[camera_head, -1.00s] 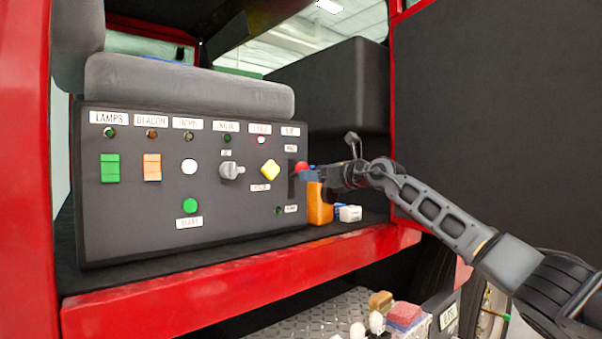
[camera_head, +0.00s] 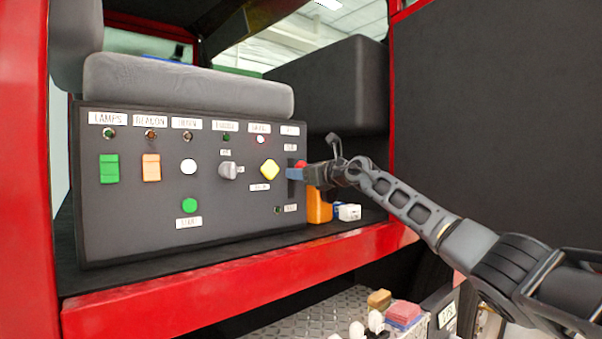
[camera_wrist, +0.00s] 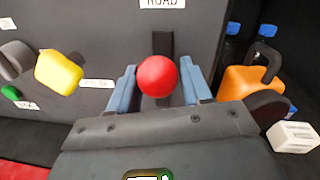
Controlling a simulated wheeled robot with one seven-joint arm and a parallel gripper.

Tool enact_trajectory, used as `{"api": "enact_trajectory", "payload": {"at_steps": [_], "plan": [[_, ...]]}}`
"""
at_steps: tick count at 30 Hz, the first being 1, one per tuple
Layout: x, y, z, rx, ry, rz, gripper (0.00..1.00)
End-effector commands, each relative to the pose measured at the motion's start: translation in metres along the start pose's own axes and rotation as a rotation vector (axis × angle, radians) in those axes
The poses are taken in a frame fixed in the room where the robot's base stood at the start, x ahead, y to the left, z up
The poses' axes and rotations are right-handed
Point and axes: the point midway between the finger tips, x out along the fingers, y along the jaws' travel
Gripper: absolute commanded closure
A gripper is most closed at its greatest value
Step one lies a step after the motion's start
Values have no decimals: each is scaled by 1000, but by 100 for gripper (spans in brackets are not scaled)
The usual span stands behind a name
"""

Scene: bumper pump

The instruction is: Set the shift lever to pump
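The shift lever is a red ball knob (camera_wrist: 157,76) at the upper end of a dark vertical slot, under the label "ROAD" (camera_wrist: 162,3) in the wrist view. In the head view the red knob (camera_head: 300,164) shows only partly behind my fingers, at the panel's right end. My gripper (camera_wrist: 160,88) has its two blue fingers apart, one on each side of the knob, with gaps visible. In the head view my gripper (camera_head: 294,174) is at the panel face. A small label (camera_head: 291,208) by the slot's lower end is too small to read.
The grey control panel (camera_head: 130,240) has green and orange switches, a rotary knob (camera_head: 229,170) and a yellow knob (camera_head: 270,169) left of the lever. An orange container (camera_head: 319,207) and a white box (camera_head: 348,212) stand close to the right, below my arm.

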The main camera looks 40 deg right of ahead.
Motion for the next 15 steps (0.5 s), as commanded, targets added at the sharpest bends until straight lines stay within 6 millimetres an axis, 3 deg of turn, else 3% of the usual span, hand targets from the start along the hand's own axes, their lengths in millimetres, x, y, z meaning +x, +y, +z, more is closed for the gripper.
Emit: {"api": "enact_trajectory", "payload": {"at_steps": [15], "plan": [[0, 0, 0, 0, 0, 1, 100]]}}
